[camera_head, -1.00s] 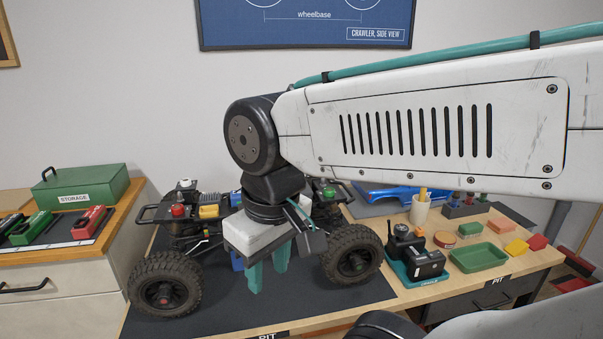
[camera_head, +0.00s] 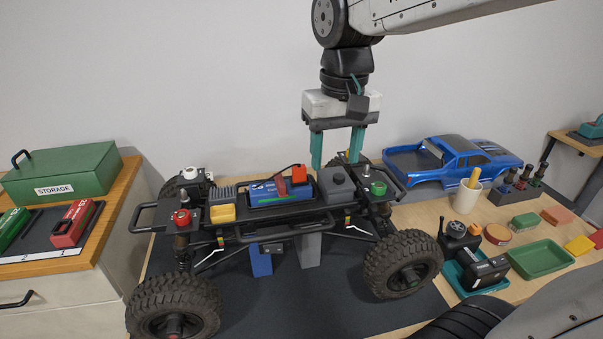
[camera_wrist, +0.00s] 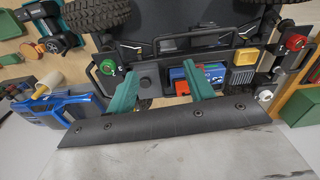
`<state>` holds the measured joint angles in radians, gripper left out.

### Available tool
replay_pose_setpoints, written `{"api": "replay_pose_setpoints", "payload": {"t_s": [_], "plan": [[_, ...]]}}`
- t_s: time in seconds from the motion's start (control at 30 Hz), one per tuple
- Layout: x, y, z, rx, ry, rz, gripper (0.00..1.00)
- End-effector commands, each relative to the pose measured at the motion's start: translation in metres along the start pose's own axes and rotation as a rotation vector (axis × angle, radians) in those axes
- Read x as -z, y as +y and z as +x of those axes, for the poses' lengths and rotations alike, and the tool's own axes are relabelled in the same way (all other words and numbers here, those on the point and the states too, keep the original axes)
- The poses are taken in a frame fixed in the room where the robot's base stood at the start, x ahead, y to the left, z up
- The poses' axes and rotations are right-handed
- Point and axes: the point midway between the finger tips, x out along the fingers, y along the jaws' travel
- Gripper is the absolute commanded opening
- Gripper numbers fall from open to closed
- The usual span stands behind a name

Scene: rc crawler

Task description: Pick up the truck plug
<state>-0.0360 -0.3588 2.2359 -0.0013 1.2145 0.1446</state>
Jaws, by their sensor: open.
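The crawler truck (camera_head: 240,235) stands on the dark mat with a blue battery (camera_head: 268,196) in its middle. A small red block (camera_head: 299,173), which looks like the plug, sits at the battery's right end beside a red lead. It also shows in the wrist view (camera_wrist: 178,87), close to one fingertip. My gripper (camera_head: 337,160) is open and empty, with its teal fingers pointing down. In the head view it is to the right of the red block and appears behind the truck's dark box. The wrist view shows the apart fingers (camera_wrist: 159,76) over the chassis.
A blue body shell (camera_head: 450,165), a pen cup (camera_head: 466,198), a teal cradle (camera_head: 468,283) and a green tray (camera_head: 541,258) are at the right. A green storage box (camera_head: 62,172) stands left. Bumper bars and tall shock posts rise around the chassis.

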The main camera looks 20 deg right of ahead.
Motion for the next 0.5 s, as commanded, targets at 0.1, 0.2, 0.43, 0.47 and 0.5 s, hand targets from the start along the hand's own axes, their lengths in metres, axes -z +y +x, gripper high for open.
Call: {"api": "replay_pose_setpoints", "payload": {"t_s": [0.1,0.2,0.43,0.47,0.5], "plan": [[0.049,-0.013,0.004,-0.003,-0.026,0.033,0.53],[0.079,-0.021,0.009,-0.006,-0.038,0.056,0.53],[0.111,-0.03,0.019,-0.008,-0.05,0.083,0.53],[0.112,-0.031,0.021,-0.008,-0.05,0.083,0.53],[0.112,-0.031,0.025,-0.008,-0.051,0.084,0.53]]}}
